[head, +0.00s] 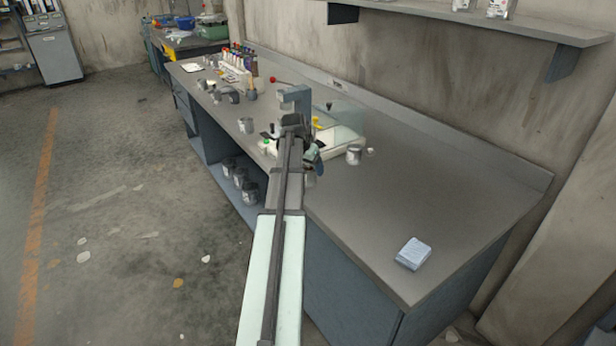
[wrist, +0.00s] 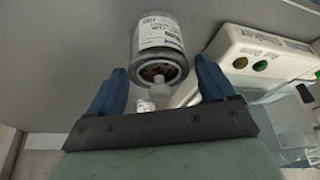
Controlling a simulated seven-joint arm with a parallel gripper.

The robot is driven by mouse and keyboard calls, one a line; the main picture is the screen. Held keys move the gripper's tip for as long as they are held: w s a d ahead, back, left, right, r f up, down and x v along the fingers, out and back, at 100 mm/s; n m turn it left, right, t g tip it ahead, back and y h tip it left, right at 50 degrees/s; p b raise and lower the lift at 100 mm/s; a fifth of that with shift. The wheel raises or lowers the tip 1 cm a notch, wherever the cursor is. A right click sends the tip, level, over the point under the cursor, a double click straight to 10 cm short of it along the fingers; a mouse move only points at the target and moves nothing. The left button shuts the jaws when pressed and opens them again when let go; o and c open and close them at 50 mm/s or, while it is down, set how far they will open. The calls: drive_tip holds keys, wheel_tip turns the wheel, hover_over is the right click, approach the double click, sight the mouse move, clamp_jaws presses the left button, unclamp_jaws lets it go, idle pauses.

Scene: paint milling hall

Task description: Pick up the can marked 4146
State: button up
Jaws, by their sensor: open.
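In the wrist view a grey metal can (wrist: 158,48) with a white printed label lies just ahead of my gripper (wrist: 160,68), across the gap between the blue fingertips. The fingers are open and I see no clear contact with the can. The label's print is too small to read, so I cannot tell whether it says 4146. In the head view my gripper (head: 307,150) is over the bench beside the white machine, mostly hidden by my arm. Other cans stand on the bench, one right of the machine (head: 353,156) and one left of it (head: 245,126).
The white machine (wrist: 262,48) with green and orange buttons is close on the right in the wrist view. A small whitish object (wrist: 160,88) sits below the can. A blue-grey block (head: 413,253) lies on the bench's clear right end. Several cans (head: 240,178) stand on the lower shelf.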

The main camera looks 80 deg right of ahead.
drive_tip(key=shift+s+d+f, duration=0.1)
drive_tip(key=shift+d+f, duration=0.1)
drive_tip(key=shift+f, duration=0.3)
drive_tip(key=c, duration=1)
drive_tip(key=shift+r, duration=0.1)
